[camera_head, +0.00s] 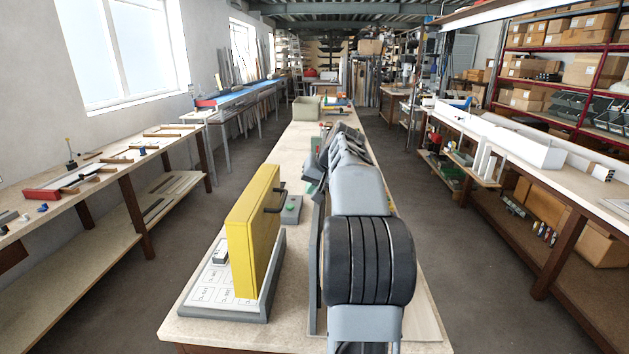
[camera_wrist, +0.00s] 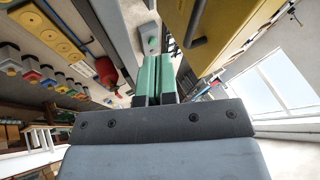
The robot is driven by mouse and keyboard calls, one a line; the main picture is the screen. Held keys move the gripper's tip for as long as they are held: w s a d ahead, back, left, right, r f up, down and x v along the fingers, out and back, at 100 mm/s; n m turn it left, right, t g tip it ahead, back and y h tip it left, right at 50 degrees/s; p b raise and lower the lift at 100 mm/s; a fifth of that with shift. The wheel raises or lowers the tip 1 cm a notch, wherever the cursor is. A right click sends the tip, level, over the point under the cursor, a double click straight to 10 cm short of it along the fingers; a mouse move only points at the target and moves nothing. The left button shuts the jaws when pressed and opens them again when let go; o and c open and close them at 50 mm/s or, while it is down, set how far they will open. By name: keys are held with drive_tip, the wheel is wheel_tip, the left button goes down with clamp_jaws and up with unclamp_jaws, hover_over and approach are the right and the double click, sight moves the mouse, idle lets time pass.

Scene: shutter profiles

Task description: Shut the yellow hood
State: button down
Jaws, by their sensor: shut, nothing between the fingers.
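The yellow hood (camera_head: 252,232) stands upright on its grey base (camera_head: 262,303) at the near left of the middle bench. The white labelled panel (camera_head: 212,285) to its left is uncovered, so the hood stands open. A dark bar handle (camera_head: 274,199) is on the hood's right face. In the wrist view, the hood (camera_wrist: 228,30) fills the upper right, with its handle (camera_wrist: 196,22) hanging near the top. My gripper (camera_wrist: 157,60) has its green fingers pressed together and empty, left of and apart from the handle. In the head view my arm mostly hides the gripper.
My arm reaches along the bench right of the hood. The wrist view shows yellow and coloured blocks (camera_wrist: 45,28) and a red part (camera_wrist: 106,72) at left.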

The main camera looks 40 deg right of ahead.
drive_tip(key=w+a+f+p, duration=0.1)
drive_tip(key=w+a+f, duration=0.2)
drive_tip(key=w+f, duration=0.1)
drive_tip(key=shift+w+a+f+p, duration=0.15)
drive_tip(key=shift+w+p, duration=0.25)
drive_tip(key=shift+w, duration=0.25)
